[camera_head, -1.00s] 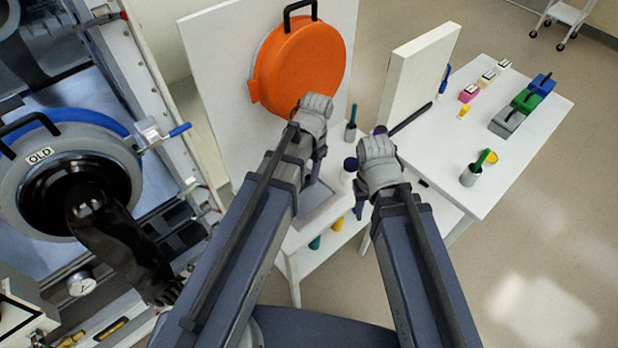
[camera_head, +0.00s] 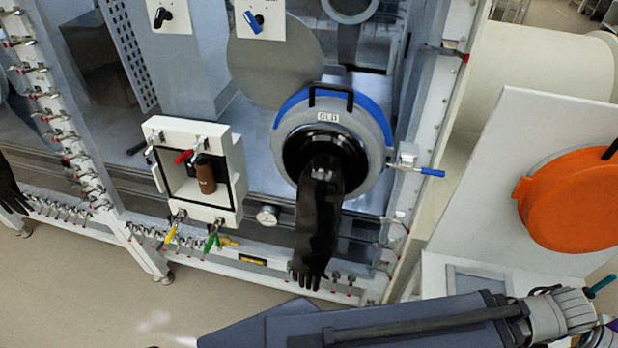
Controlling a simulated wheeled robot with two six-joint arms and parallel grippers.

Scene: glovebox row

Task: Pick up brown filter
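The brown filter (camera_head: 205,176) is a small brown cylinder standing, slightly tilted, inside an open white box-like housing (camera_head: 233,163) on the front of the glovebox, left of the middle. Neither gripper is near it. My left gripper (camera_head: 562,316) is at the lower right, far from the filter, with its arm stretched across the bottom of the view. I cannot make out its fingers. My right gripper (camera_head: 606,336) shows only in part at the bottom right corner, so its fingers are hidden.
A round port marked OLD (camera_head: 374,128) with a hanging black glove (camera_head: 318,225) is right of the housing. An orange round cover (camera_head: 568,205) is at the right. Floor at lower left is clear.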

